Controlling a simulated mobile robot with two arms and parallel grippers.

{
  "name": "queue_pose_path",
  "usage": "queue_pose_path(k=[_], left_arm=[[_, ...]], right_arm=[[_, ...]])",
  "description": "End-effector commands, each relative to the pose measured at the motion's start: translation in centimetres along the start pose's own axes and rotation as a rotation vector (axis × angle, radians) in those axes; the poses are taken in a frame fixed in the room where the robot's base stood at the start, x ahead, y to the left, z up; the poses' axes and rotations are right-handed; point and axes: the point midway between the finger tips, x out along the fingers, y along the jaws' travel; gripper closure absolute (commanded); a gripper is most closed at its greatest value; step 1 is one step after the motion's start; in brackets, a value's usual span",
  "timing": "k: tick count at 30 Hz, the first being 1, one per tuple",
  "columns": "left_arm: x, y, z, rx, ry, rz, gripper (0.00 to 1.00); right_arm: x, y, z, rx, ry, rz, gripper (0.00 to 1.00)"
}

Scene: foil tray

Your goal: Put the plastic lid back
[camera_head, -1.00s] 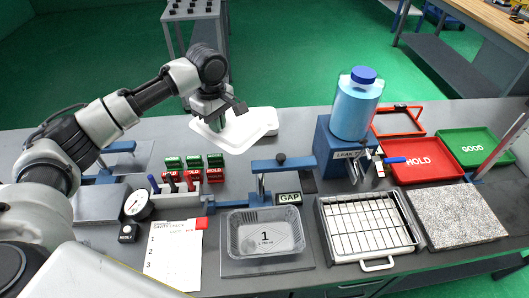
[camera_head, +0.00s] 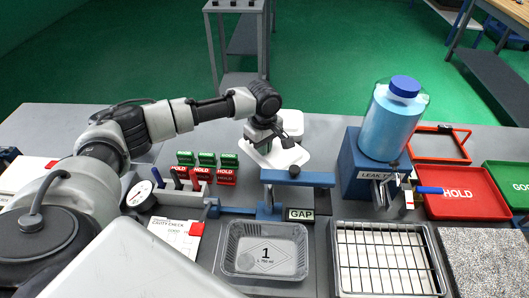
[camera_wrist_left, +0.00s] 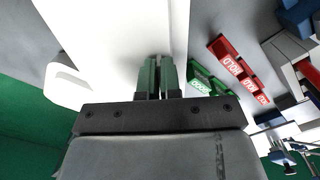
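The white plastic lid (camera_head: 289,157) is a thin flat sheet with rounded corners, above the back of the bench. My left gripper (camera_head: 266,146) is over its left part and looks shut on it. In the left wrist view the green fingers (camera_wrist_left: 158,75) are close together against the broad white lid (camera_wrist_left: 110,40); their tips are partly hidden. The clear tray (camera_head: 265,250) with a label "1" sits at the front middle of the bench, open on top. My right gripper is not in view.
A blue gap gauge (camera_head: 297,178) stands between lid and tray. Left of it are red HOLD and green blocks (camera_head: 205,170). To the right are the blue leak stand with a bottle (camera_head: 393,118), a wire rack (camera_head: 385,258) and a red HOLD tray (camera_head: 462,192).

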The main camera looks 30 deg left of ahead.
Motion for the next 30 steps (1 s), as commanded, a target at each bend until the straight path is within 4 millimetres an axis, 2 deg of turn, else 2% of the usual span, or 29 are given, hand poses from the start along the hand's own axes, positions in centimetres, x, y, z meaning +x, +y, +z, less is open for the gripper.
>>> queue_pose_path(k=[3,6,23,24,28,30], left_arm=[[1.9,-0.1,0.0,0.000,-0.001,-0.004,1.00],[2.8,-0.1,0.0,0.000,0.000,-0.003,1.00],[3.7,-0.1,0.1,0.000,-0.001,-0.002,1.00],[3.7,0.0,0.0,0.000,0.000,-0.001,0.92],[3.7,0.0,0.0,0.000,0.000,-0.001,0.72],[3.7,0.0,0.0,0.000,0.000,-0.001,0.71]], right_arm=[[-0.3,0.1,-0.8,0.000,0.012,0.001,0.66],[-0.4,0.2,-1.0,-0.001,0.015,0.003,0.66],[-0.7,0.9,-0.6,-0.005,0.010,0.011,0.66],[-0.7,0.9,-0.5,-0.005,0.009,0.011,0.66],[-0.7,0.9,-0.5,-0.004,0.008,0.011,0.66],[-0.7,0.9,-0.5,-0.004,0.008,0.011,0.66]])
